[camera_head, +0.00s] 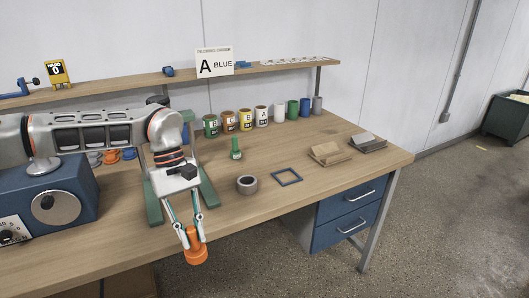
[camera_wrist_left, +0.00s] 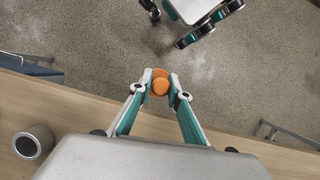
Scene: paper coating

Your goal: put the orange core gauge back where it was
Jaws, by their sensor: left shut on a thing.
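The orange core gauge (camera_head: 196,254) is a short stepped cylinder, held just past the table's front edge, over the floor. My left gripper (camera_head: 192,240) is shut on its upper part. In the left wrist view the orange core gauge (camera_wrist_left: 160,84) sits between the fingertips of my left gripper (camera_wrist_left: 160,78). Behind my left arm, orange spool-like pieces (camera_head: 129,154) stand on the table beside grey and blue ones, partly hidden by the arm.
A grey ring (camera_head: 247,185), a blue square frame (camera_head: 287,176) and a green stamp-like piece (camera_head: 236,151) lie on the wooden table (camera_head: 290,222). Several coloured cans (camera_head: 246,120) line the back. A blue machine (camera_head: 55,195) stands at left. The front right tabletop is clear.

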